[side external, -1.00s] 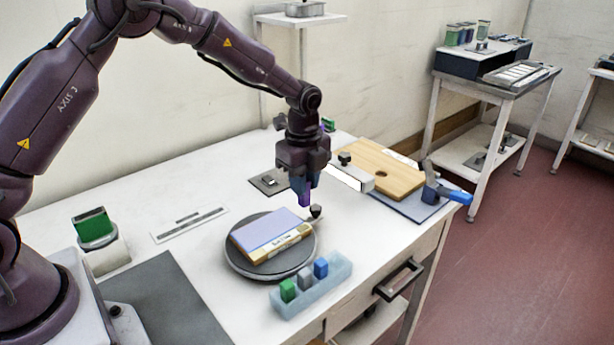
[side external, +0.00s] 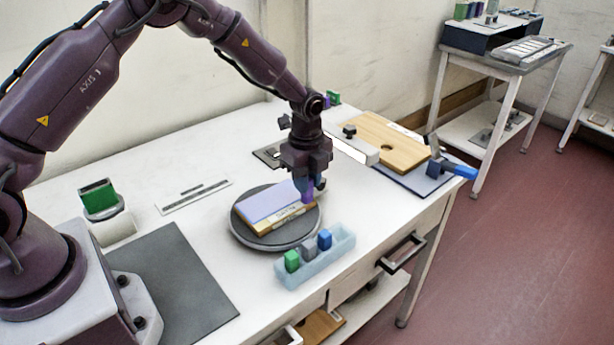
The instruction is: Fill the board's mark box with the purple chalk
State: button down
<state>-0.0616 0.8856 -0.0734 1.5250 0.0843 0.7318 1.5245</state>
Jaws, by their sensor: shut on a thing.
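A small board (side external: 270,205) with a pale lilac top and a wooden, labelled front edge lies on a round dark turntable (side external: 243,232). My gripper (side external: 308,190) is over the board's right end, pointing down. I cannot tell whether the chalk touches the board. The mark box itself is too small to make out.
A pale blue holder (side external: 318,264) with green, grey and blue chalks stands in front of the turntable. A wooden board (side external: 390,150) with a clamp lies behind right. A green block on a stand (side external: 98,197) is at left. A ruler (side external: 195,196) lies flat on the bench.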

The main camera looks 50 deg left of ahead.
jog(key=shift+s, duration=0.45)
jog(key=shift+w, duration=0.65)
jog(key=shift+s, duration=0.55)
jog(key=shift+s+r, duration=0.1)
jog(key=shift+r, duration=4)
